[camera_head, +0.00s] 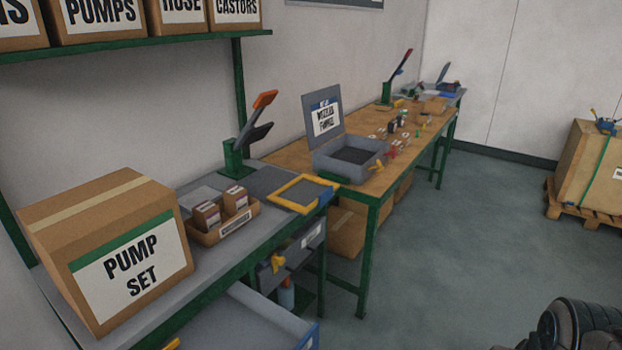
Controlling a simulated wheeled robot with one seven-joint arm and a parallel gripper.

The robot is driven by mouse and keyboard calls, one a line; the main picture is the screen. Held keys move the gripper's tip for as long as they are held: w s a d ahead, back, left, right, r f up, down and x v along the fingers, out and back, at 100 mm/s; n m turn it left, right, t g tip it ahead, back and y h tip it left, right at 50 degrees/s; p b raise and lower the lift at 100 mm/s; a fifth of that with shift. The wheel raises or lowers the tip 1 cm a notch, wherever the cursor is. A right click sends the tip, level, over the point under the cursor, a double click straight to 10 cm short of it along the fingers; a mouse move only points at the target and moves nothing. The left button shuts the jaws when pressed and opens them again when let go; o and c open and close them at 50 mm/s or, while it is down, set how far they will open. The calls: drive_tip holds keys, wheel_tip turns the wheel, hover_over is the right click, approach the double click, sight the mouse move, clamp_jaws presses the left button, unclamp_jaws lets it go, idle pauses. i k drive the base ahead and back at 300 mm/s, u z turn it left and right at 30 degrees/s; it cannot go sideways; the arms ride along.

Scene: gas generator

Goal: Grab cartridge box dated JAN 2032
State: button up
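Two small brown-and-white boxes stand upright side by side in a shallow tan tray (252,213) on the near bench. The left small box (207,216) and the right small box (236,200) have labels too small to read, so I cannot tell which carries the date JAN 2032. The tray has a white label on its front. A dark part of my arm shows at the lower right corner. My gripper's fingers are not in view.
A large PUMP SET carton (125,250) stands left of the tray. A yellow frame (300,193) and a green stand with an orange-tipped lever (238,160) are to its right. An open grey case (348,155) sits on the wooden bench beyond. A drawer (245,325) protrudes below.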

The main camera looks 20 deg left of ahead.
sight(235, 200)
drive_tip(key=z, duration=0.05)
drive_tip(key=i, duration=1.55)
drive_tip(key=u, duration=0.8)
drive_tip(key=i, duration=0.95)
drive_tip(key=u, duration=1.5)
drive_tip(key=i, duration=0.6)
drive_tip(key=u, duration=0.4)
